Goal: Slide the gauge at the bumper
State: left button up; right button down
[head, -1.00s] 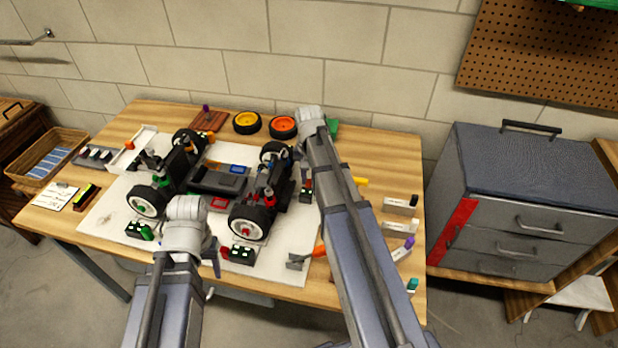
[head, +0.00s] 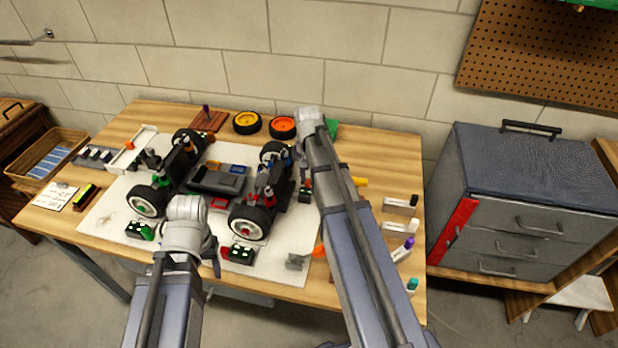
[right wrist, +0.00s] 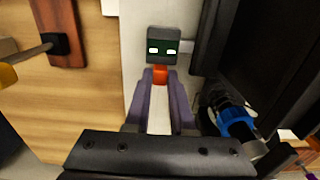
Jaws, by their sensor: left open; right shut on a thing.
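A dark gauge with a green face and two lit white windows (right wrist: 163,47) is in the right wrist view, with a short orange handle below its face. My right gripper (right wrist: 161,88) is shut on that handle, with a finger on each side. In the head view this gauge (head: 305,193) shows beside the right end of the race car (head: 218,180), partly behind my right arm. Whether it touches the car I cannot tell. My left gripper (head: 213,260) is open and empty in front of the car, its fingertips partly hidden by its wrist.
Other small gauges with green (head: 140,231) and red (head: 240,254) handles lie along the mat's front. A dark car part and a blue-collared shock (right wrist: 236,122) stand close right of my right gripper. Labelled blocks (head: 400,205) line the table's right side.

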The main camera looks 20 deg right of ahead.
jog(key=shift+w+a, duration=0.35)
jog(key=shift+a, duration=0.05)
jog(key=c, duration=0.8)
grip_release()
jog(key=shift+o, duration=0.2)
